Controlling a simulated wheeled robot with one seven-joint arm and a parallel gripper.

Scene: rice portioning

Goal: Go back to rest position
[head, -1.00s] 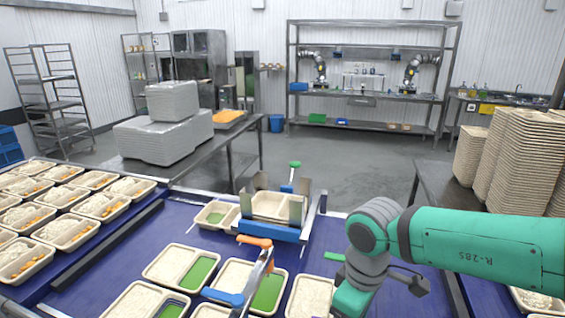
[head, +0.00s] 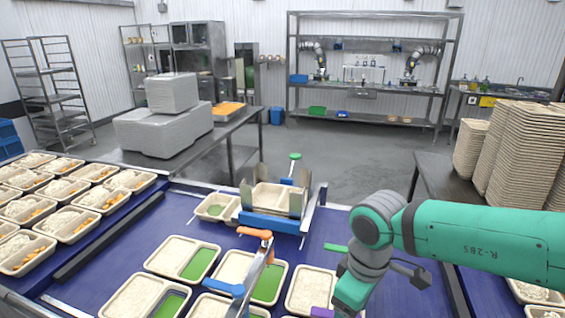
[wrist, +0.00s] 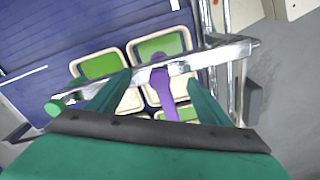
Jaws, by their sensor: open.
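My gripper (wrist: 160,80) shows in the wrist view, with its two green fingers apart. A purple piece (wrist: 163,88), like a handle, shows in the gap between them and appears free of both fingers. A bit of purple (head: 322,312) also shows at the bottom edge of the head view, beside my arm. In the head view my green and grey arm reaches in from the right and bends down at the elbow; my fingers are out of that picture. Below my fingers in the wrist view are trays with green compartments (wrist: 101,66).
A metal guide with an orange and blue clamp (head: 256,234) stands near my arm. A blue-based tray holder (head: 270,224) is behind. Tall tray stacks (head: 520,150) stand right.

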